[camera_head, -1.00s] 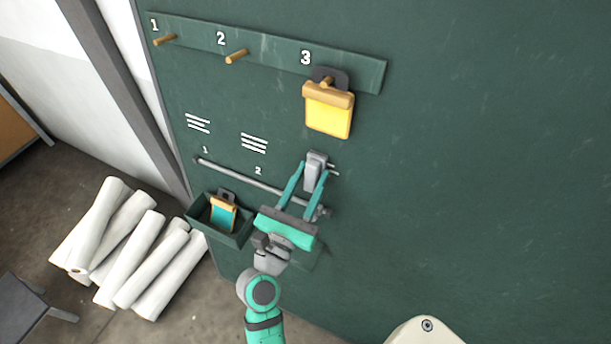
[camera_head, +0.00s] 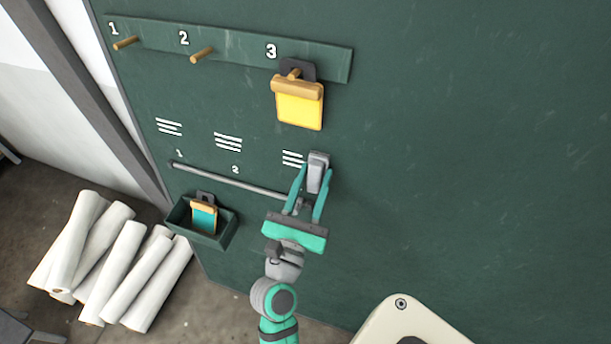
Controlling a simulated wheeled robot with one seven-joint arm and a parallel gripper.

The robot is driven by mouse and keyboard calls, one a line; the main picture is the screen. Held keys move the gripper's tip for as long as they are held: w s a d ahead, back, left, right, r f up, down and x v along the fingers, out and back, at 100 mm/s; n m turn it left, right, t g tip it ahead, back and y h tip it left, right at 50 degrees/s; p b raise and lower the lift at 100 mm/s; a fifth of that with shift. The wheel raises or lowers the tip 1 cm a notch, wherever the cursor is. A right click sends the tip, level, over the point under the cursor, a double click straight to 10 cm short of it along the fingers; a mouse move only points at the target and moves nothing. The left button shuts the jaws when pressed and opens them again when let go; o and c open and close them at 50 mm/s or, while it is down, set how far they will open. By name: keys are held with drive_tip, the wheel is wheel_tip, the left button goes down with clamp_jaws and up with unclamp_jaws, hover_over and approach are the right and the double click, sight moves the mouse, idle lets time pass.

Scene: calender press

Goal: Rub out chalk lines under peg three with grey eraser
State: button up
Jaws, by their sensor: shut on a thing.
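My gripper (camera_head: 308,190) is shut on the grey eraser (camera_head: 318,172), held at the green board. The chalk lines under peg three (camera_head: 292,158) show as several short white strokes just left of the eraser. The eraser may cover their right ends. Peg three (camera_head: 293,74) is above, with a yellow tag (camera_head: 299,105) with a tan top bar hanging from it. I cannot tell whether the eraser touches the board.
Chalk lines under peg one (camera_head: 169,127) and peg two (camera_head: 228,142) are to the left. A grey rail (camera_head: 225,181) runs below them. A green bin (camera_head: 216,240) holds a teal tag (camera_head: 203,217). White rolls (camera_head: 115,265) lie on the floor. The board's right side is bare.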

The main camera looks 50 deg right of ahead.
drive_tip(key=shift+w+d, duration=0.1)
drive_tip(key=shift+w+a, duration=0.6)
drive_tip(key=shift+w, duration=0.85)
drive_tip(key=shift+w+a, duration=0.65)
drive_tip(key=shift+w, duration=0.8)
drive_tip(key=shift+w+a, duration=0.6)
drive_tip(key=shift+w, duration=0.85)
drive_tip(key=shift+w+d+r, duration=0.1)
drive_tip(key=shift+r, duration=0.25)
drive_tip(key=shift+s+d, duration=0.4)
drive_tip(key=shift+s, duration=0.65)
drive_tip(key=shift+s+d, duration=0.4)
drive_tip(key=shift+s, duration=0.6)
drive_tip(key=shift+s+d, duration=0.4)
drive_tip(key=shift+s, duration=0.65)
drive_tip(key=shift+s+d, duration=0.35)
drive_tip(key=shift+s, duration=0.4)
drive_tip(key=shift+s+d, duration=0.35)
drive_tip(key=shift+s, duration=0.35)
drive_tip(key=shift+w+a, duration=0.65)
drive_tip(key=shift+w, duration=0.85)
drive_tip(key=shift+w+a, duration=0.6)
drive_tip(key=shift+w, duration=0.95)
drive_tip(key=shift+w+a, duration=0.65)
drive_tip(key=shift+w, duration=0.85)
drive_tip(key=shift+a, duration=0.1)
